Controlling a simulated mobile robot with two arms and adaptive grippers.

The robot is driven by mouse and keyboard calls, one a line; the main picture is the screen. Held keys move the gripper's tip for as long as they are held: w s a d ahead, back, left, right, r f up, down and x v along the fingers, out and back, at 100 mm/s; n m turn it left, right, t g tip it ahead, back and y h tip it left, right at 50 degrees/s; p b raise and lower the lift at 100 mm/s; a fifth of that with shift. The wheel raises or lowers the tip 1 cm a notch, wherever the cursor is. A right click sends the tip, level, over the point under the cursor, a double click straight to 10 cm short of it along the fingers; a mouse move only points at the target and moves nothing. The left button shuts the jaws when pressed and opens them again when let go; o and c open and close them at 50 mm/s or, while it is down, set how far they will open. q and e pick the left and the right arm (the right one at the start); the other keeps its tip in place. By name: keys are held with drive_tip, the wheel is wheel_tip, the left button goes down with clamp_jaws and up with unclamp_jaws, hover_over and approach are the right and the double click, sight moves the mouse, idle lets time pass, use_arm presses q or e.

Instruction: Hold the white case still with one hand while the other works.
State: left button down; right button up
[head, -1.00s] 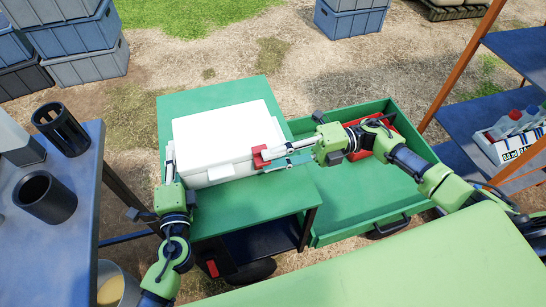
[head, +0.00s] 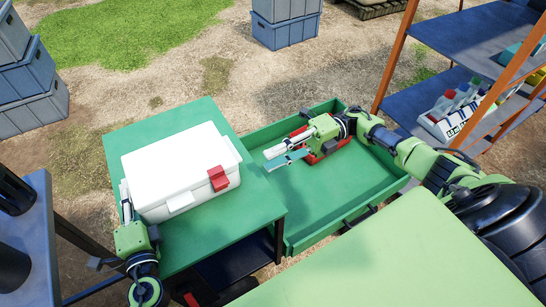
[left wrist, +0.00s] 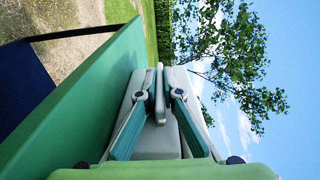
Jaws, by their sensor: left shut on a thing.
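The white case (head: 170,160) sits closed on the green table top. A red latch (head: 218,178) is at the right of its front side and a white latch (head: 180,203) at the left. My left gripper (head: 125,192) is at the case's left end; the left wrist view shows its fingers (left wrist: 160,95) shut on a thin pale part of the case. My right gripper (head: 275,158) is to the right of the case, apart from it, over the open green drawer. Its fingers are spread with nothing visible between them.
The green drawer (head: 340,195) is pulled out to the right of the table. A red object (head: 328,154) lies in it, partly hidden by my right gripper. A shelf with a bottle rack (head: 455,115) stands at the right. A blue-grey table (head: 35,235) is at the left.

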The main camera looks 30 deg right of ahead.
use_arm(q)
drive_tip(key=c, duration=2.1)
unclamp_jaws()
drive_tip(key=shift+c, duration=0.2)
